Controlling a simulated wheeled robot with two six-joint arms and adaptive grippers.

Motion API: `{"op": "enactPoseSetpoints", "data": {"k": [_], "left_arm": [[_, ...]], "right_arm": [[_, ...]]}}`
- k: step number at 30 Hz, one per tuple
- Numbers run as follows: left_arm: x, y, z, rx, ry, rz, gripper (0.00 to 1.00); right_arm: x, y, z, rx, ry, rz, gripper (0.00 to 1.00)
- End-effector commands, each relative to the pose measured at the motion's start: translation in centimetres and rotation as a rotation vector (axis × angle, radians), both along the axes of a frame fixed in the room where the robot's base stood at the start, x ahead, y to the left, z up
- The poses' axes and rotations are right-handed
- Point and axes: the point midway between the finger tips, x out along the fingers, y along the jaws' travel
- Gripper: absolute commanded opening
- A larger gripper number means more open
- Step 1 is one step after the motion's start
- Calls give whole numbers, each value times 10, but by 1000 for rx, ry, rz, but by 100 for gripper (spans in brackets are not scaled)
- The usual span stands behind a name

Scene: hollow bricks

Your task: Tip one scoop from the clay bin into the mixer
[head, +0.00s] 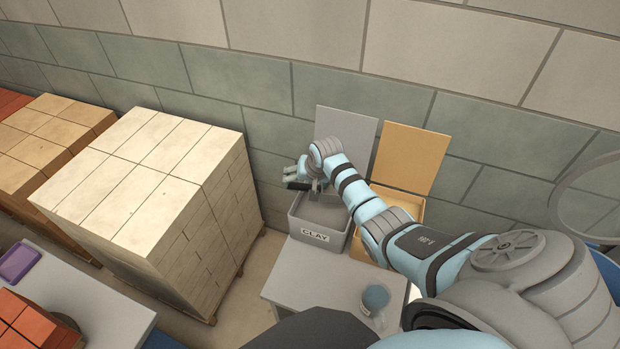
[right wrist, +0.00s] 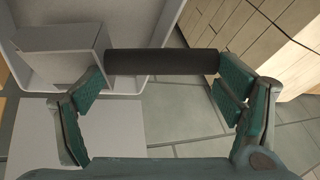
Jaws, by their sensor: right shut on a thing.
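The grey clay bin (head: 322,238), labelled CLAY, stands open against the wall with its grey lid (head: 345,128) upright behind it. My right gripper (head: 298,176) is above the bin's left rear part. It is shut on the dark handle of a scoop (right wrist: 160,62). The scoop's grey box-shaped head (right wrist: 62,52) shows at upper left in the right wrist view, over the bin. I cannot tell whether it holds clay. A round grey rim (head: 556,208) at the right edge may belong to the mixer; most of it is cut off. My left gripper is out of view.
A yellow bin with a raised lid (head: 410,155) is beside the clay bin, partly behind my right arm. Pallets of pale bricks (head: 150,170) stand left. The wall is close behind.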

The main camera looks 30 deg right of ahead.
Motion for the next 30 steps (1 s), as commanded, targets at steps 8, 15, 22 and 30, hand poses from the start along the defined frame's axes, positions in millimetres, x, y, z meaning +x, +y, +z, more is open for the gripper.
{"op": "enactPoseSetpoints", "data": {"k": [8, 15, 22, 30], "left_arm": [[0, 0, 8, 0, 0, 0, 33], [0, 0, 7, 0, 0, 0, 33], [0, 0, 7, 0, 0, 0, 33], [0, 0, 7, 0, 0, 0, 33]], "right_arm": [[7, 10, 29, -96, 58, 1, 61], [12, 16, 51, -146, 92, 1, 61], [14, 20, 65, -175, 113, 1, 61], [14, 20, 67, -181, 117, 0, 61]]}}
